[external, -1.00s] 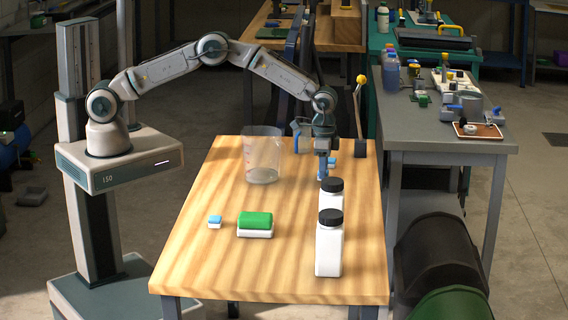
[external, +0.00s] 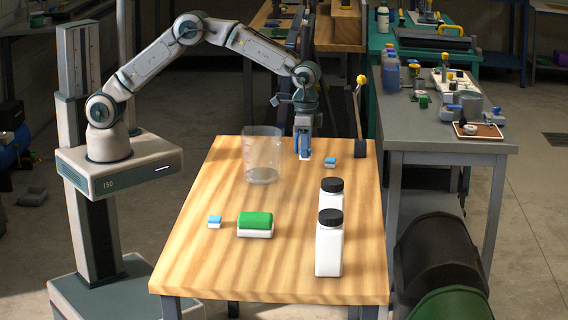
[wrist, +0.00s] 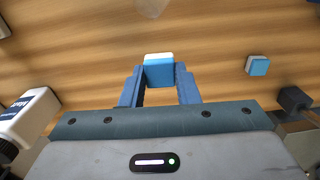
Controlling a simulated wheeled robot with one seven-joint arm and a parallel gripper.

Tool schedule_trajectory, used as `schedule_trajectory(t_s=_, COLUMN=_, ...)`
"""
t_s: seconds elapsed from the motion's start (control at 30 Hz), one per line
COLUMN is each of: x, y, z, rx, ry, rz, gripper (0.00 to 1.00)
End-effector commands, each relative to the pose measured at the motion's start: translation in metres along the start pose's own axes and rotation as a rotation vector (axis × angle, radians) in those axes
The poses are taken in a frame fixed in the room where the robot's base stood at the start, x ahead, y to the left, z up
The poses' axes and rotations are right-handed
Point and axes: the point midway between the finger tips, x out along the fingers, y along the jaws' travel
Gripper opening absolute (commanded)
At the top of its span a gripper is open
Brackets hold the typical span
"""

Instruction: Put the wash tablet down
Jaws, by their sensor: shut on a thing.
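My gripper (external: 304,153) is over the far middle of the wooden table, between the clear beaker and a loose tablet. In the wrist view my gripper (wrist: 158,85) is shut on a blue-and-white wash tablet (wrist: 158,71), which sits between the blue fingertips. Its white end (external: 304,156) shows below the fingers in the external view, low over the tabletop; I cannot tell whether it touches. A second blue-and-white tablet (external: 330,162) lies to the right of my gripper and also shows in the wrist view (wrist: 257,66). A third tablet (external: 214,221) lies at the left near the sponge.
The clear beaker (external: 262,160) stands left of my gripper. Two white black-capped bottles (external: 329,250) (external: 331,199) stand at the front right. A green-and-white sponge (external: 255,225) lies front left. A lever with a yellow knob (external: 361,79) stands at the far right. The table's middle is clear.

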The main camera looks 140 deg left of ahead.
Motion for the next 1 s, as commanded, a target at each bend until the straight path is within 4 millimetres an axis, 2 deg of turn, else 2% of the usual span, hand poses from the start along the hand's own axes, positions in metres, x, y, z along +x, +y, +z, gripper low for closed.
schedule_trajectory(t_s=0.1, x=-0.009, y=0.014, z=0.008, rx=0.001, ry=0.0, rz=-0.001, gripper=0.07)
schedule_trajectory(t_s=0.2, x=-0.014, y=0.02, z=0.012, rx=0.0, ry=0.0, rz=-0.001, gripper=0.07)
schedule_trajectory(t_s=0.37, x=-0.017, y=0.027, z=0.015, rx=0.005, ry=-0.001, rz=-0.001, gripper=0.07)
schedule_trajectory(t_s=0.47, x=-0.017, y=0.041, z=0.016, rx=0.042, ry=-0.001, rz=0.0, gripper=0.07)
schedule_trajectory(t_s=0.57, x=-0.017, y=0.074, z=0.02, rx=0.129, ry=-0.001, rz=0.0, gripper=0.07)
schedule_trajectory(t_s=0.77, x=-0.017, y=0.176, z=0.043, rx=0.408, ry=0.0, rz=0.0, gripper=0.07)
schedule_trajectory(t_s=0.87, x=-0.017, y=0.226, z=0.062, rx=0.556, ry=0.0, rz=0.0, gripper=0.07)
schedule_trajectory(t_s=1.0, x=-0.018, y=0.295, z=0.097, rx=0.765, ry=0.0, rz=0.0, gripper=0.07)
